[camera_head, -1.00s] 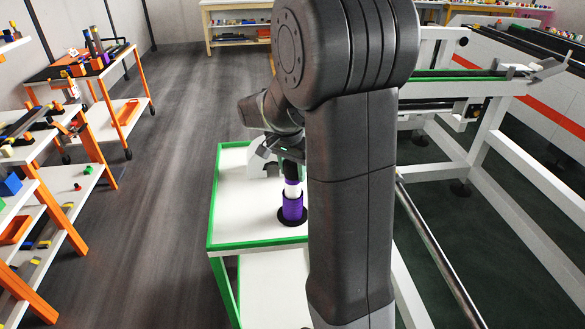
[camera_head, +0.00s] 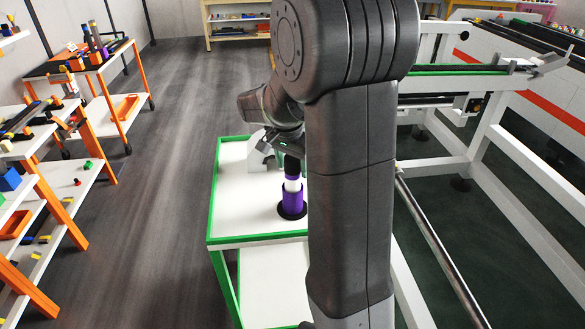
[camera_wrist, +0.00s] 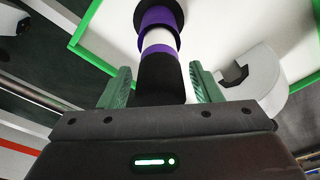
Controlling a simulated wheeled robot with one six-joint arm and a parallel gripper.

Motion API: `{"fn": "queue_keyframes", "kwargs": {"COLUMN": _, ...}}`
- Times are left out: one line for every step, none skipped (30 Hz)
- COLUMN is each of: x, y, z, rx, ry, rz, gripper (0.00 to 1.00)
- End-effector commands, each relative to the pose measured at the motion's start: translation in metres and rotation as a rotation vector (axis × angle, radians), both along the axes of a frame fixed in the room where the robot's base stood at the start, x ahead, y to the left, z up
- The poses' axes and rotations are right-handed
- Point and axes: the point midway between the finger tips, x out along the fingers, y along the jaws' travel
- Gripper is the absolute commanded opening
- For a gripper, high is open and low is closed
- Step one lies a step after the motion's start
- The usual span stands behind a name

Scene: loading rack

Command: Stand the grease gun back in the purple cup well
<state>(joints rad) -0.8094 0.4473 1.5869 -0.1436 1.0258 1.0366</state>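The grease gun (camera_head: 292,184), with black, purple and white bands, stands upright with its lower end inside the purple cup well (camera_head: 293,202). The well has a black base and sits on a white table top. In the wrist view, the grease gun's black end (camera_wrist: 162,82) is nearest me, with the purple cup well (camera_wrist: 157,18) beyond it. My gripper (camera_wrist: 162,88) is open, its two green fingers on either side of the black end, with a gap visible on each side. In the head view, my gripper (camera_head: 280,150) is at the upper end, partly hidden by my arm.
The white table (camera_head: 240,215) has a green rim. A white curved block (camera_head: 258,152) stands behind the grease gun, and it also shows in the wrist view (camera_wrist: 258,80). A white frame (camera_head: 480,130) is at right. Orange-legged shelves (camera_head: 45,190) stand at left, across open floor.

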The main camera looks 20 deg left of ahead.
Motion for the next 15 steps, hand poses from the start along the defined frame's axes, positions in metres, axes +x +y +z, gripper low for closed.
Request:
{"fn": "queue_keyframes", "kwargs": {"x": 0.0, "y": 0.0, "z": 0.0, "rx": 0.0, "ry": 0.0, "rz": 0.0, "gripper": 0.66}}
{"fn": "queue_keyframes", "kwargs": {"x": 0.0, "y": 0.0, "z": 0.0, "rx": 0.0, "ry": 0.0, "rz": 0.0, "gripper": 0.66}}
{"fn": "queue_keyframes", "kwargs": {"x": 0.0, "y": 0.0, "z": 0.0, "rx": 0.0, "ry": 0.0, "rz": 0.0, "gripper": 0.66}}
{"fn": "queue_keyframes", "kwargs": {"x": 0.0, "y": 0.0, "z": 0.0, "rx": 0.0, "ry": 0.0, "rz": 0.0, "gripper": 0.66}}
{"fn": "queue_keyframes", "kwargs": {"x": 0.0, "y": 0.0, "z": 0.0, "rx": 0.0, "ry": 0.0, "rz": 0.0, "gripper": 0.66}}
{"fn": "queue_keyframes", "kwargs": {"x": 0.0, "y": 0.0, "z": 0.0, "rx": 0.0, "ry": 0.0, "rz": 0.0, "gripper": 0.66}}
{"fn": "queue_keyframes", "kwargs": {"x": 0.0, "y": 0.0, "z": 0.0, "rx": 0.0, "ry": 0.0, "rz": 0.0, "gripper": 0.66}}
{"fn": "queue_keyframes", "kwargs": {"x": 0.0, "y": 0.0, "z": -0.001, "rx": -0.001, "ry": 0.001, "rz": 0.0, "gripper": 0.66}}
{"fn": "queue_keyframes", "kwargs": {"x": 0.0, "y": 0.0, "z": 0.0, "rx": -0.001, "ry": 0.001, "rz": 0.0, "gripper": 0.66}}
{"fn": "queue_keyframes", "kwargs": {"x": 0.0, "y": 0.0, "z": 0.001, "rx": 0.0, "ry": 0.001, "rz": 0.0, "gripper": 0.66}}
{"fn": "queue_keyframes", "kwargs": {"x": 0.0, "y": 0.0, "z": 0.002, "rx": 0.0, "ry": 0.0, "rz": 0.0, "gripper": 0.66}}
{"fn": "queue_keyframes", "kwargs": {"x": -0.001, "y": 0.0, "z": 0.005, "rx": 0.001, "ry": 0.0, "rz": 0.0, "gripper": 0.66}}
{"fn": "queue_keyframes", "kwargs": {"x": -0.001, "y": 0.001, "z": 0.008, "rx": 0.001, "ry": -0.001, "rz": 0.0, "gripper": 0.66}}
{"fn": "queue_keyframes", "kwargs": {"x": -0.001, "y": 0.001, "z": 0.012, "rx": 0.002, "ry": -0.001, "rz": 0.0, "gripper": 0.66}}
{"fn": "queue_keyframes", "kwargs": {"x": -0.002, "y": 0.001, "z": 0.019, "rx": 0.004, "ry": -0.003, "rz": 0.001, "gripper": 0.66}}
